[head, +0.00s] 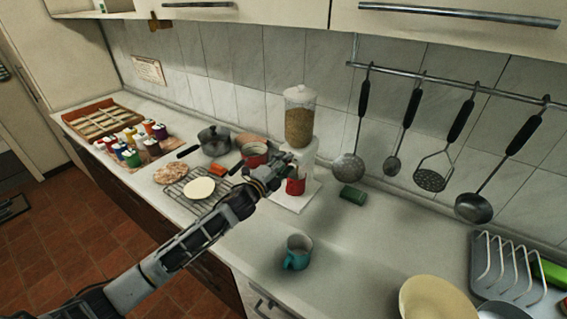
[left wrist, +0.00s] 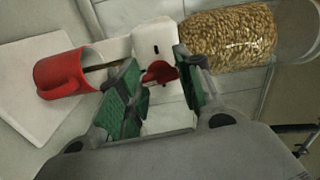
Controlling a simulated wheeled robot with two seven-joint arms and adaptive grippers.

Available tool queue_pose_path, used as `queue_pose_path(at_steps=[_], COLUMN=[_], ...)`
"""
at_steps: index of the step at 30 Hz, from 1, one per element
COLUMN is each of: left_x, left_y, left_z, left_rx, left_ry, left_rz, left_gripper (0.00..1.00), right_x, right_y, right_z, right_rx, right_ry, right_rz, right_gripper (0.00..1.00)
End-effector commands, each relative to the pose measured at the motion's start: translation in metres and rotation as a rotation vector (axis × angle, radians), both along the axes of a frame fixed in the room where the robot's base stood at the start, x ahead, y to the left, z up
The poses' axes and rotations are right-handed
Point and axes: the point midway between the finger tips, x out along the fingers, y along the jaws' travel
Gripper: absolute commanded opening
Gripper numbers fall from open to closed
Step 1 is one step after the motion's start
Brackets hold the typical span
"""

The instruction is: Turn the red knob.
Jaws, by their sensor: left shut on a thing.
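The red knob (left wrist: 160,73) sits on the white front of the cereal dispenser, between my left fingertips in the left wrist view. My left gripper (left wrist: 158,84) is shut on it, with its green pads on either side. In the head view my left gripper (head: 282,167) is in front of the dispenser (head: 300,120) and hides the knob. The dispenser's clear container is filled with grain and also shows in the left wrist view (left wrist: 232,42). A red mug (head: 295,187) stands on the white base below; it also shows in the left wrist view (left wrist: 62,75). My right gripper is not in view.
A red-rimmed pot (head: 255,150) and a dark pot (head: 214,140) stand left of the dispenser. A green block (head: 353,194) lies to its right. A teal mug (head: 297,252) stands nearer the front. Utensils hang from a rail (head: 450,84) on the wall.

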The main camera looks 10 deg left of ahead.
Motion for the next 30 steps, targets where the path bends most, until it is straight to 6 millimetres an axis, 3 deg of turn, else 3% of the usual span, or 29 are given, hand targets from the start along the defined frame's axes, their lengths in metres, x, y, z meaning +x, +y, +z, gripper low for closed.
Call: queue_pose_path(at_steps=[9, 19, 20, 24, 30], left_x=[0.0, 0.0, 0.0, 0.0, 0.0], left_y=[-0.001, -0.001, -0.001, -0.001, -0.001], left_z=[-0.001, -0.001, -0.001, -0.001, -0.001], left_rx=[0.065, 0.066, 0.066, 0.065, 0.065], left_ry=[-0.025, -0.025, -0.025, -0.026, -0.026], left_rz=[-0.001, -0.001, -0.001, -0.001, 0.0], left_gripper=[0.11, 0.11, 0.38, 0.56, 0.57], right_x=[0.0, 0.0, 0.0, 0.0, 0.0], right_y=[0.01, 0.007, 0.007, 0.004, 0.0], right_z=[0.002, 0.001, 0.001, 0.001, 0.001], right_rx=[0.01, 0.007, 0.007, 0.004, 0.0], right_ry=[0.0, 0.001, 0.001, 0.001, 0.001], right_rz=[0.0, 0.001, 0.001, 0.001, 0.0], right_gripper=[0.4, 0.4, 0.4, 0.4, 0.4])
